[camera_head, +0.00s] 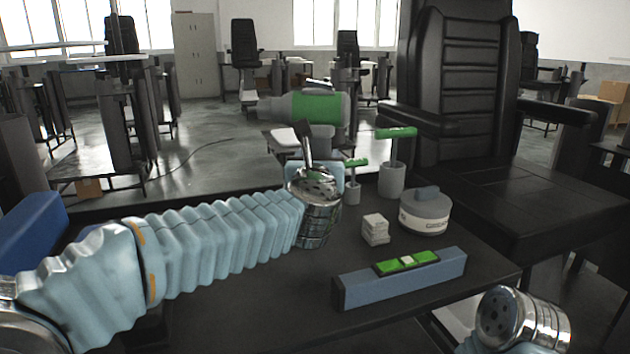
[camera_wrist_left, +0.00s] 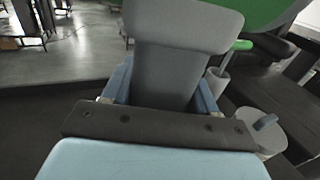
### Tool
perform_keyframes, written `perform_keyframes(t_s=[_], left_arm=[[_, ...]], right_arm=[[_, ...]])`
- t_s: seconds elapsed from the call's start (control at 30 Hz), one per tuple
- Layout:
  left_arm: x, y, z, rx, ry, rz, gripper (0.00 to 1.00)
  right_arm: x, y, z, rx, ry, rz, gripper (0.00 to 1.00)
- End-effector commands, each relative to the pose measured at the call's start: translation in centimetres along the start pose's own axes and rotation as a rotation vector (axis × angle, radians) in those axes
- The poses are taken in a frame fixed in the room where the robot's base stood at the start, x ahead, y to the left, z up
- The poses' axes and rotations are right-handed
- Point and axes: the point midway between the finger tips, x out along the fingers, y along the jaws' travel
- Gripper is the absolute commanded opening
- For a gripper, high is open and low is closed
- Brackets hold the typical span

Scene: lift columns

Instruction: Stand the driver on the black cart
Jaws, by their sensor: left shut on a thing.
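The driver (camera_head: 318,107) has a green and grey body. It is held up in the air, its body roughly level and its narrower grey end to the left in the head view. My left gripper (camera_wrist_left: 163,90) is shut on its grey handle, with blue fingers on both sides in the left wrist view. In the head view my silver wrist hides most of that gripper. The black cart (camera_head: 225,310) has a dark flat top below. The driver appears above its far edge, apart from the top. Only my right wrist shows, at the lower right; its gripper is not seen.
A blue-grey level (camera_head: 450,267) lies at the cart's front right. Behind it are a white block stack (camera_head: 375,230), a round grey container (camera_head: 425,213) and green-handled tools in grey cups (camera_head: 391,181). A black chair (camera_head: 465,90) stands behind right.

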Motion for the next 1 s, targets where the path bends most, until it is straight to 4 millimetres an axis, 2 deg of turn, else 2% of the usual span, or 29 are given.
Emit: perform_keyframes(t_s=[0.17, 0.4, 0.9, 0.93, 1.0], left_arm=[[0.8, 0.3, -0.8, 0.000, -0.004, 0.000, 0.03], [1.2, 0.4, -4.0, 0.000, -0.004, 0.000, 0.03], [1.2, 0.4, -4.6, -0.001, -0.006, 0.000, 0.03], [1.2, 0.4, -4.7, 0.000, -0.002, 0.000, 0.62], [1.2, 0.4, -4.7, 0.000, -0.001, -0.001, 0.73]], right_arm=[[0.1, 0.1, 0.0, 0.000, 0.000, 0.000, 0.00], [0.8, 0.3, 0.0, 0.001, 0.001, 0.001, 0.00], [1.3, 0.6, 0.0, 0.002, 0.002, 0.002, 0.00], [1.1, 0.5, 0.0, 0.002, 0.002, 0.002, 0.00], [1.1, 0.5, 0.0, 0.002, 0.002, 0.002, 0.00]])
